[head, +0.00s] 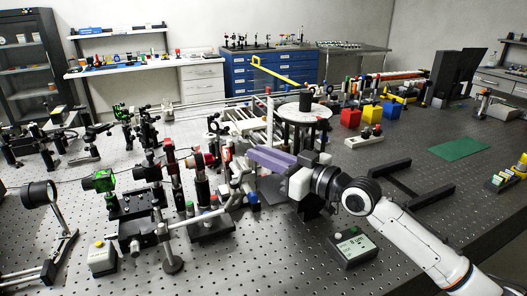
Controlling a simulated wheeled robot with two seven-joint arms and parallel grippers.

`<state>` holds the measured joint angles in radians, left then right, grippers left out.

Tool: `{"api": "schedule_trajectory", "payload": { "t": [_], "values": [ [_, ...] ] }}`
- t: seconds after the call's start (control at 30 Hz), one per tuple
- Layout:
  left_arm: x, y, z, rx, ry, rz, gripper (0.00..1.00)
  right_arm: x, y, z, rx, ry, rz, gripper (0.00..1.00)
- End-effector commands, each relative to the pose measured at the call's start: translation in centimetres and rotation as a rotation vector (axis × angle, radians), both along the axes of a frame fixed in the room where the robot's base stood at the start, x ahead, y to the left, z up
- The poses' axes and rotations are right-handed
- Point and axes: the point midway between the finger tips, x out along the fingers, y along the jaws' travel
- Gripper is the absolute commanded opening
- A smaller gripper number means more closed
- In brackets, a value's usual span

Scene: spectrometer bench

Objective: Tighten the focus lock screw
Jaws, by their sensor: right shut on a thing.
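My right arm comes in from the lower right. My right gripper (272,184) reaches left into the optics near the middle of the bench, beside a purple block (271,158). It is shut on a small part that its own body hides. I cannot make out the focus lock screw. Just left of the gripper stand black posts and mounts, with a red-ringed lens tube (203,160) among them. My left gripper is not in view.
A round white table (302,113) stands behind the gripper. Crowded mounts, including a green-lit one (103,181), fill the left. The bench's front middle (265,262) is clear.

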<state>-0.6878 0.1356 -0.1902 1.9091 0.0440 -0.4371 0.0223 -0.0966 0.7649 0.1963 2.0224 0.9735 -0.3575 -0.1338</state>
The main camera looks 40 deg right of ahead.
Motion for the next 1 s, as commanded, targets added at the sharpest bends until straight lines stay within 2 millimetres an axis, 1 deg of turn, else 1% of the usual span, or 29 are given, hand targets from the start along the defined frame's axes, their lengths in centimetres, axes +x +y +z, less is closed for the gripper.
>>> {"api": "schedule_trajectory", "payload": {
  "t": [0.03,0.23,0.5,0.87,0.9,0.93,1.0],
  "values": [
    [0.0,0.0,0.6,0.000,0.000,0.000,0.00,-0.1,0.4,0.2,0.006,0.002,-0.014,0.00],
    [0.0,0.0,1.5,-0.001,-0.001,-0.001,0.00,-0.1,0.6,0.1,0.010,0.001,-0.102,0.00],
    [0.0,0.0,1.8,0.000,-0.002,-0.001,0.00,-0.1,0.7,0.0,0.009,0.004,-0.197,0.00],
    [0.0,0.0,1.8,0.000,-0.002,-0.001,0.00,-0.1,0.6,-0.1,0.005,0.007,-0.209,0.00],
    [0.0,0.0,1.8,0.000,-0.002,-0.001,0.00,-0.1,0.6,-0.1,0.005,0.008,-0.209,0.14],
    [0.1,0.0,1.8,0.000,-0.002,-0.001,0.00,-0.1,0.6,-0.1,0.005,0.008,-0.209,0.20],
    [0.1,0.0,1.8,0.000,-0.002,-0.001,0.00,-0.1,0.6,-0.1,0.005,0.007,-0.209,0.21]
  ]
}}
